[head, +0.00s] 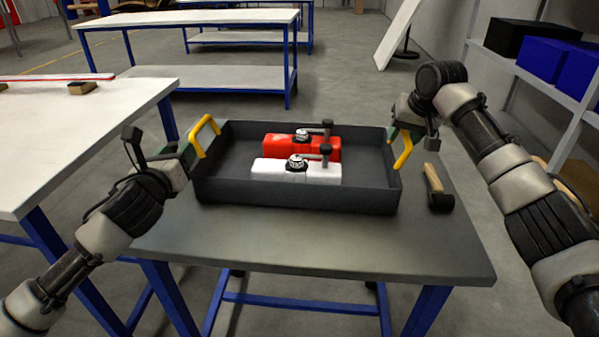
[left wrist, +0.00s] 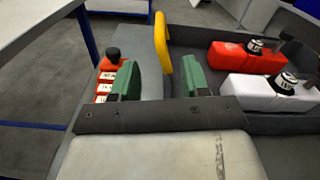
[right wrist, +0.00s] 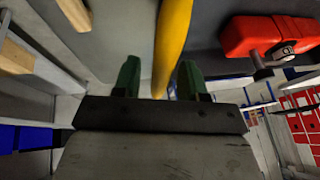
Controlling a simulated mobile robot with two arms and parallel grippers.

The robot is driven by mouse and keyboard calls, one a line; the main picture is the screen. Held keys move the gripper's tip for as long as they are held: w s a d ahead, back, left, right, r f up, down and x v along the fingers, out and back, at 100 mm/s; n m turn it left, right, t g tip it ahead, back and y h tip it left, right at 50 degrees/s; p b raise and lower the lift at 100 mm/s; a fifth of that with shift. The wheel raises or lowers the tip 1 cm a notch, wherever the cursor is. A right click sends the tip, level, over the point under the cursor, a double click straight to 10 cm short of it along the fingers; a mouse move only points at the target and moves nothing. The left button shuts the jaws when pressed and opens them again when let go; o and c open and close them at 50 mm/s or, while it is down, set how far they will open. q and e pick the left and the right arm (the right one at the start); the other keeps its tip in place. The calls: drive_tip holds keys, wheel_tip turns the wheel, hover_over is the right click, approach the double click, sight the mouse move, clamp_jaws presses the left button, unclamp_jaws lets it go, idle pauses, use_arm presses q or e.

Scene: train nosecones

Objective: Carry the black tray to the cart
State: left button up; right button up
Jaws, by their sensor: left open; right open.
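The black tray (head: 300,198) sits flat on the grey-topped table, with a yellow handle at each end. In it lie a red part (head: 325,148) and a white part (head: 268,173), each with dark fittings on top. My left gripper (head: 192,152) is at the left yellow handle (head: 206,132); in the left wrist view its green fingers (left wrist: 160,80) are open with the handle between them. My right gripper (head: 402,138) is at the right yellow handle (head: 402,150); in the right wrist view its fingers (right wrist: 159,78) are open on either side of the handle. I cannot clearly identify a cart.
A wooden-handled hammer (head: 437,188) lies right of the tray. A red item with white labels (left wrist: 109,82) stands by my left gripper. A white-topped table (head: 80,125) is at the left, another (head: 190,20) behind. Shelves with blue bins (head: 543,55) stand right. Front tabletop is clear.

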drive_tip(key=shift+r, duration=0.1)
use_arm(q)
drive_tip(key=s, duration=0.2)
drive_tip(key=shift+s+a, duration=0.15)
drive_tip(key=shift+s, duration=0.2)
use_arm(e)
drive_tip(key=v, duration=1.1)
drive_tip(key=shift+s+r, duration=0.15)
drive_tip(key=shift+r, duration=0.25)
drive_tip(key=shift+d, duration=0.1)
